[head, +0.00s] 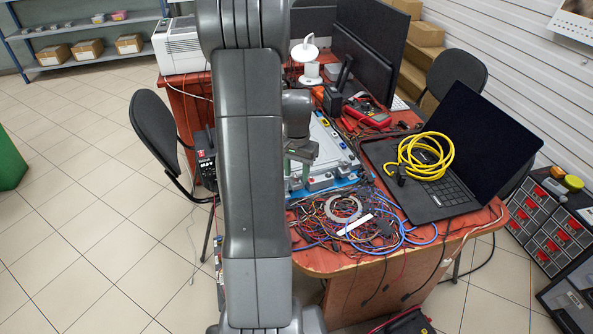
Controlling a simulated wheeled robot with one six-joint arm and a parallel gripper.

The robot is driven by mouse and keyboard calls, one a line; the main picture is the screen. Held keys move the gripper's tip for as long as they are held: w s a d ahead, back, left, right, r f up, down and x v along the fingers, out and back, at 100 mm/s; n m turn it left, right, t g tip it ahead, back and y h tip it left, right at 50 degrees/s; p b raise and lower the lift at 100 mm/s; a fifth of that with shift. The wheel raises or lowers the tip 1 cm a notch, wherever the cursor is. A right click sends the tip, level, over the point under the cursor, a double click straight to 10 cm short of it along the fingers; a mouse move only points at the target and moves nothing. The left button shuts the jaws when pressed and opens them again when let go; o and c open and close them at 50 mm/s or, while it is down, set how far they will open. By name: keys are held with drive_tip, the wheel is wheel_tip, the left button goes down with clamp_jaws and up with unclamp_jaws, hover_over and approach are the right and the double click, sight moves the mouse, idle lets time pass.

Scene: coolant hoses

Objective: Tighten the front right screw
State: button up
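A light grey plate-like assembly (335,146) with a blue base lies on the red-brown table, just behind the tangle of wires. Its left part is hidden behind my arm. My gripper (301,153) is small in the head view, partly hidden by my own arm, and is over the left part of this assembly. Dark and greenish parts show at its end, but I cannot tell whether it holds a tool or touches anything. The front right screw is too small to make out.
Tangled wires (385,229) cover the table's front. An open laptop (446,198) with a coiled yellow cable (420,157) stands at right. A red multimeter (367,113) and monitors (362,62) stand behind. A black chair (154,128) is at left. Tiled floor is free further left.

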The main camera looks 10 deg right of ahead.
sight(297, 174)
drive_tip(key=shift+r, duration=0.1)
wheel_tip(297, 174, up, 14)
drive_tip(key=shift+f+p, duration=0.2)
drive_tip(key=shift+p, duration=0.15)
drive_tip(key=shift+f, duration=0.1)
wheel_tip(297, 174, down, 14)
drive_tip(key=shift+r+b, duration=0.1)
drive_tip(key=shift+b, duration=0.25)
idle(0.4)
drive_tip(key=shift+r, duration=0.1)
